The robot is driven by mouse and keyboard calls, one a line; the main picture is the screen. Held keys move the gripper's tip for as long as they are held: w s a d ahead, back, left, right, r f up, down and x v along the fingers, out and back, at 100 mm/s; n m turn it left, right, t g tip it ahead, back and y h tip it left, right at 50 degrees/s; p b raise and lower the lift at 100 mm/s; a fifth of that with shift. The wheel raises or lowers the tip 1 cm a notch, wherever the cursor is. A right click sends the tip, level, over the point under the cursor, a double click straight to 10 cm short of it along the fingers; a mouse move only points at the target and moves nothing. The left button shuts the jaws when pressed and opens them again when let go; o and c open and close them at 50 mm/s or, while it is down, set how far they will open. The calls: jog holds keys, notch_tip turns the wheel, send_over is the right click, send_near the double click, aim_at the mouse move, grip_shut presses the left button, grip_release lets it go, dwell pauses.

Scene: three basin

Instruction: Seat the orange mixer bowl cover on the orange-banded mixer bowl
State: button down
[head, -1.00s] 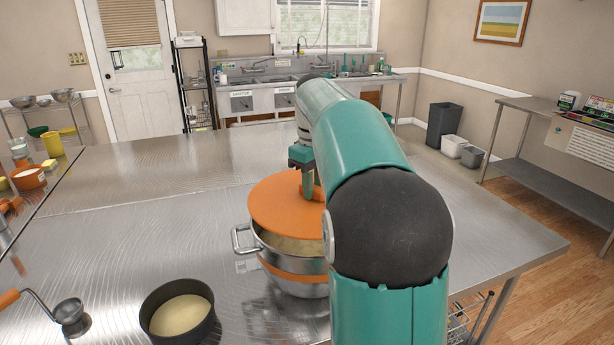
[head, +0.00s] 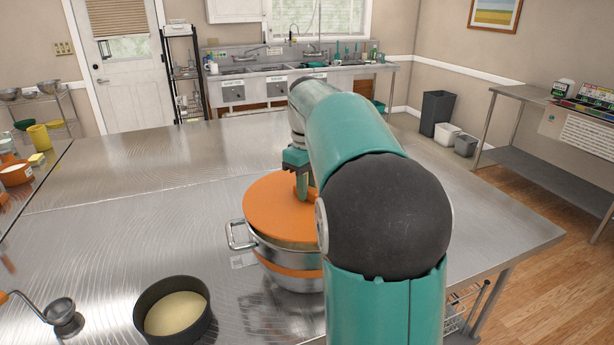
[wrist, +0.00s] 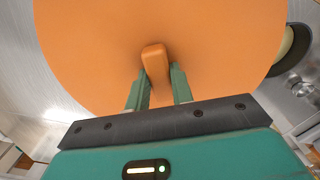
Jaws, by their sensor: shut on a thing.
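The orange mixer bowl cover (head: 270,207) lies over the mouth of the steel mixer bowl (head: 262,251), which has an orange band and a side handle. In the head view the cover looks nearly level and close to the rim; a small part of the contents shows below its front edge. My gripper (head: 303,192) is above the cover, shut on its raised knob. In the wrist view the two fingers of my gripper (wrist: 159,88) are at the orange knob (wrist: 155,62), and the cover (wrist: 100,50) hides the bowl. My arm hides the right side of both.
The steel table (head: 130,220) is clear behind and left of the bowl. A yellow cup (head: 39,138) stands at the far left.

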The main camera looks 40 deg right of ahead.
jog(key=shift+f, duration=0.7)
jog(key=shift+f, duration=0.7)
dwell(0.7)
jog(key=c, duration=1.1)
grip_release()
jog(key=shift+c, duration=0.2)
notch_tip(320, 180, up, 14)
jog(key=shift+f, duration=0.15)
